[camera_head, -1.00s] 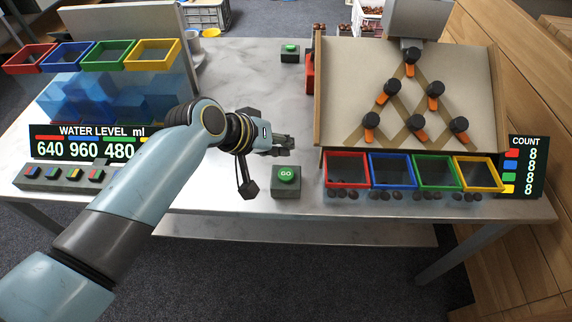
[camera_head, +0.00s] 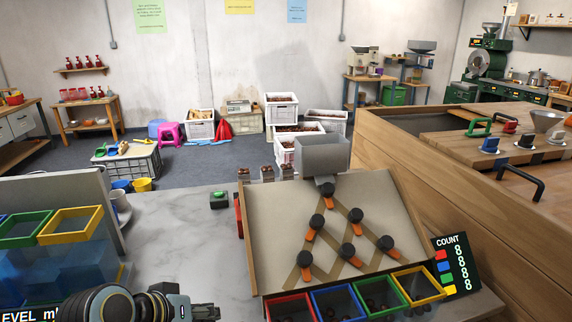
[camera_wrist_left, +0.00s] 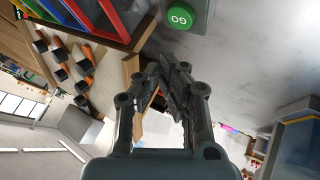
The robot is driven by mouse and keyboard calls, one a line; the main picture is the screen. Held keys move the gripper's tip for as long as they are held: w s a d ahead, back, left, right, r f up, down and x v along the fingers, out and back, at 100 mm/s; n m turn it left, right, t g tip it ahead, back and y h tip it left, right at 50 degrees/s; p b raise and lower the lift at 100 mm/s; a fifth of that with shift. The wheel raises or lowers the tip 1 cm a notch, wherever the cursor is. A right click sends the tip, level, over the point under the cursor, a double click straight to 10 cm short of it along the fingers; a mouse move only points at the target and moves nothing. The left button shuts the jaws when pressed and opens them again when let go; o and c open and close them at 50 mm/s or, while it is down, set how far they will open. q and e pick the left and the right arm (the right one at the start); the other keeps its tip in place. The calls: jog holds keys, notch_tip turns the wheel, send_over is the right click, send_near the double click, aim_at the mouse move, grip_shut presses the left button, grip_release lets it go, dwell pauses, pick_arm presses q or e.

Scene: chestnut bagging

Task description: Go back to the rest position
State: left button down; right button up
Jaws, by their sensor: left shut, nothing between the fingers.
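My left gripper (camera_head: 203,312) shows at the bottom edge of the head view, low over the grey table (camera_head: 175,215). In the left wrist view my left gripper (camera_wrist_left: 165,75) has its fingers together with nothing between them. The green GO button (camera_wrist_left: 180,16) is beyond the fingertips in that view, apart from them. The sorting board (camera_head: 330,215) with orange flippers stands to the right of the gripper in the head view. My right gripper is not in view.
Red, blue, green and yellow bins (camera_head: 289,306) line the board's lower edge, beside the COUNT display (camera_head: 455,262). A wooden counter (camera_head: 450,170) is at right.

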pick_arm(q)
jog(key=s+a+r+m+g+y, duration=0.1)
jog(key=s+a+r+y, duration=0.1)
jog(key=s+a+r, duration=0.35)
jog(key=s+a+r+m+g+y, duration=0.1)
jog(key=s+a+r, duration=0.1)
jog(key=s, duration=0.7)
jog(key=s+a+r+m+g+y, duration=0.1)
jog(key=s+a+r+y, duration=0.2)
jog(key=s, duration=0.5)
jog(key=s+a+f+g+b, duration=0.15)
jog(key=f+b, duration=0.25)
jog(key=f, duration=1.4)
jog(key=s+a+f+g+b, duration=0.15)
jog(key=f+b, duration=0.35)
jog(key=f, duration=1.4)
jog(key=s+a+f+b, duration=0.1)
jog(key=s+f+b, duration=0.4)
jog(key=s+f, duration=1.2)
notch_tip(320, 180, down, 3)
jog(key=shift+s+r+n+h, duration=0.15)
jog(key=shift+r+n+h, duration=0.05)
jog(key=shift+n+h, duration=0.2)
jog(key=shift+a, duration=0.1)
